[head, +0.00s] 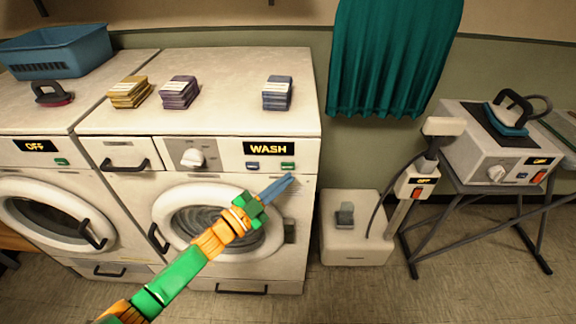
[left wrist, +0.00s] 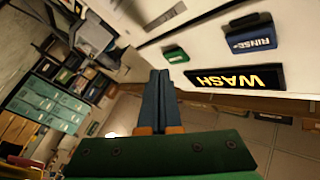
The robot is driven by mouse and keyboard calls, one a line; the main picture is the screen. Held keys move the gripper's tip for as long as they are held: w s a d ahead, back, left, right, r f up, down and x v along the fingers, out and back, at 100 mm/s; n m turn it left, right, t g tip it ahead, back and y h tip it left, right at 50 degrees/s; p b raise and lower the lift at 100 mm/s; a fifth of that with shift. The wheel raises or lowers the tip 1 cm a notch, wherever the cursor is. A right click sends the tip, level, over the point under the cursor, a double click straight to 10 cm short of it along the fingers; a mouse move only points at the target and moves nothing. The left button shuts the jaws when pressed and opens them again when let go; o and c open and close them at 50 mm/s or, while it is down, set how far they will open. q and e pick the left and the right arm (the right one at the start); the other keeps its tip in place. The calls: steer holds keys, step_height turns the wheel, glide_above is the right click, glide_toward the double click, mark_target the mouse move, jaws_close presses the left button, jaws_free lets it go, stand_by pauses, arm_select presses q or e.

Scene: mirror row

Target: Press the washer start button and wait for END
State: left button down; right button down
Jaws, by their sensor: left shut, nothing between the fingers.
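The washer (head: 140,208) is the white front-loader in the middle of the head view. Its display (head: 268,149) reads WASH, and it also shows upside down in the left wrist view (left wrist: 237,78). Below the display are a blue button (head: 252,165), labelled RINSE in the left wrist view (left wrist: 250,40), and a green button (head: 287,166), which also shows in the left wrist view (left wrist: 176,55). My left gripper (head: 289,179) is shut and empty, its blue fingertips just below the green button. I cannot tell whether they touch the panel. The round door is shut. My right gripper is not in view.
A second machine (head: 20,178) with an OFF display stands at left. Several folded cloth stacks (head: 277,93) lie on the washer top. A blue basket (head: 55,52) is at back left. At right are a white floor unit (head: 352,250) and an iron (head: 510,115) on a stand.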

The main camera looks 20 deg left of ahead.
arm_select(q)
steer(key=s+p, duration=0.1)
steer(key=s, duration=0.1)
steer(key=s+d+p, duration=0.1)
steer(key=s, duration=0.1)
steer(key=shift+s+d, duration=0.1)
steer(key=shift+s, duration=0.1)
stand_by(0.6)
steer(key=s+a+f+n+g+y, duration=0.2)
steer(key=s+f+n+y, duration=0.1)
steer(key=f, duration=0.5)
steer(key=s+a+f+n+g+y, duration=0.2)
steer(key=s+f, duration=0.2)
steer(key=f, duration=0.5)
steer(key=s+a+f+n+g+y, duration=0.2)
steer(key=s+f+n+g+y, duration=0.1)
steer(key=f, duration=0.5)
steer(key=s+f+n+g, duration=0.1)
steer(key=s+f+g, duration=0.2)
steer(key=s, duration=0.6)
steer(key=s+d+f+n+g+y, duration=0.1)
steer(key=s+f+g, duration=0.2)
steer(key=s+f, duration=0.3)
steer(key=s+f+g, duration=0.3)
steer(key=s+f, duration=0.1)
steer(key=s, duration=0.8)
steer(key=shift+d+f+n+y, duration=0.2)
steer(key=shift+n+y, duration=0.1)
steer(key=shift+n, duration=0.1)
